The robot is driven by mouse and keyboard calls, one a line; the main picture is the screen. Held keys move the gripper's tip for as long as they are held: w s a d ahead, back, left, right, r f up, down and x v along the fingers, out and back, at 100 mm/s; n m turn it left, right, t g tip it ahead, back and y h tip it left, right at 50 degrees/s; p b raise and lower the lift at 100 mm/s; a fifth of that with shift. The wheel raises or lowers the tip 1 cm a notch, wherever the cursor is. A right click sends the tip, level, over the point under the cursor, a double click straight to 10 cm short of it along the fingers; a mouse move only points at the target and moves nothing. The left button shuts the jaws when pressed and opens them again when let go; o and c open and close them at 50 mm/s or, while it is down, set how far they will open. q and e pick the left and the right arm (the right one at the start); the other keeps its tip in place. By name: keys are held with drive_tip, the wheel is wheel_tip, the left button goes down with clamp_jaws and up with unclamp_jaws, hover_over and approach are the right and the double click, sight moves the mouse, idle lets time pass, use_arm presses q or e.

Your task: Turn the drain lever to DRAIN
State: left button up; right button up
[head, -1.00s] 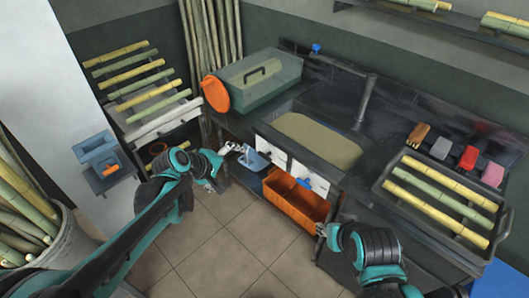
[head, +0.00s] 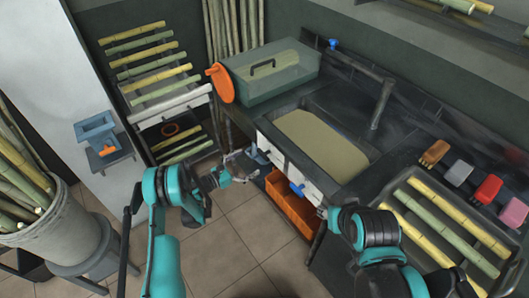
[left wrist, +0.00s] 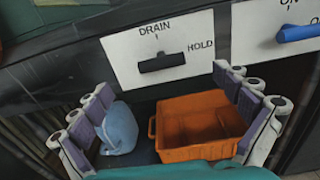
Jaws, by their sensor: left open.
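In the left wrist view, the drain lever (left wrist: 162,62) is a black bar on a white panel (left wrist: 195,24). DRAIN is printed above it and HOLD to its right. The bar lies nearly level, its right end towards HOLD. My left gripper (left wrist: 167,82) is open and empty, its two fingers spread below the panel to either side of the lever; I see no contact. In the head view, my left gripper (head: 240,168) is in front of the sink counter, by the left panel. My right gripper (head: 323,212) is small near the counter front; its jaws are unclear.
A second panel with a blue lever (left wrist: 298,32) is right of the drain panel; the lever also shows in the head view (head: 297,188). An orange bin (left wrist: 196,125) and a blue-grey object (left wrist: 118,128) sit below. The sink (head: 320,145) holds murky liquid.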

sight(263, 153)
use_arm(q)
drive_tip(key=b+x, duration=0.1)
drive_tip(key=x, duration=0.2)
drive_tip(key=b+x, duration=0.1)
drive_tip(key=x, duration=0.3)
drive_tip(key=shift+f, duration=0.25)
drive_tip(key=shift+w+d+r, duration=0.1)
drive_tip(key=shift+w+d, duration=0.05)
drive_tip(key=shift+d, duration=0.1)
drive_tip(key=c, duration=1.2)
